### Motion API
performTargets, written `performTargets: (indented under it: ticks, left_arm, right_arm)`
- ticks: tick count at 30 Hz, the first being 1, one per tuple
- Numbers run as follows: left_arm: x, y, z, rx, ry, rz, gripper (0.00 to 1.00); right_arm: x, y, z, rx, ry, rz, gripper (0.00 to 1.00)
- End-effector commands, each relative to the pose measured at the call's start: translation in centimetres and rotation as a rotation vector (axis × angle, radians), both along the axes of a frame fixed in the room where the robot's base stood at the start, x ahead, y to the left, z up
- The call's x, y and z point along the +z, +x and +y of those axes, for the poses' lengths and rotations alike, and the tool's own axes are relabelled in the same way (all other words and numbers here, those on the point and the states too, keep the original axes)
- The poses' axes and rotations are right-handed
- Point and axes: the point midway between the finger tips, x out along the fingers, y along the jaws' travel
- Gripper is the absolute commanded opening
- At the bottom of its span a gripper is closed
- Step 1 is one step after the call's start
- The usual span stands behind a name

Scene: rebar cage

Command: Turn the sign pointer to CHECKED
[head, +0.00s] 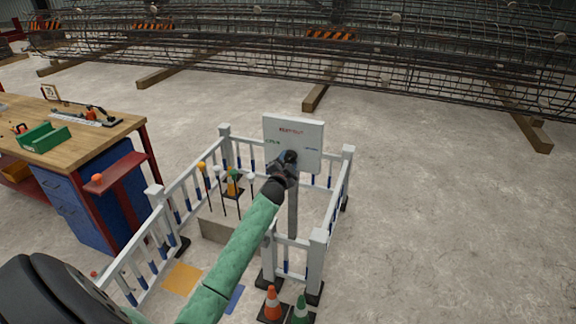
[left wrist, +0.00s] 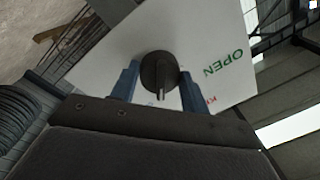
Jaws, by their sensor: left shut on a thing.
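The white sign board (head: 305,135) stands on a grey post inside a small white fence. It carries a red word at the top, a green word at left and a blue word at right, all too small to read in the head view. My left gripper (head: 286,171) is at the board's lower middle, shut on the dark round sign pointer (head: 291,156). In the left wrist view the pointer (left wrist: 158,70) sits between the two blue fingers (left wrist: 158,78), its ridge pointing down in the picture. Green OPEN is to its right; a red word is partly hidden behind a finger. My right gripper is not in view.
White fence rails (head: 337,200) surround the post. An orange cone (head: 272,303) and a green cone (head: 301,309) stand at the front. A wooden workbench (head: 75,140) is at left, and long rebar cages (head: 400,55) lie behind. The floor at right is clear.

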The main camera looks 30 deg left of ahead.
Motion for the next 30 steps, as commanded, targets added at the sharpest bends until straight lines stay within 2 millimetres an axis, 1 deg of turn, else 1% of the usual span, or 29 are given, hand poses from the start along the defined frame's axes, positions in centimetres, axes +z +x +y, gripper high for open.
performTargets:
  ticks: [6, 15, 21, 30]
  left_arm:
    - [-0.1, 0.0, 0.0, -0.001, 0.178, 0.041, 0.23]
    - [-0.1, 0.0, 0.0, -0.001, 0.34, 0.082, 0.23]
    - [-0.1, 0.0, 0.0, -0.001, 0.393, 0.095, 0.23]
    - [-0.1, 0.0, 0.0, -0.001, 0.408, 0.099, 0.23]
  right_arm:
    - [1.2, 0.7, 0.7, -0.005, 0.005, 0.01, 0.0]
    - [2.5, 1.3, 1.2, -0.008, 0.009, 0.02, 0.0]
    - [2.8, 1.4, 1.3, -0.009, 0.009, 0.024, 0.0]
    - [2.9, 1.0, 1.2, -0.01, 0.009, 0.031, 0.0]
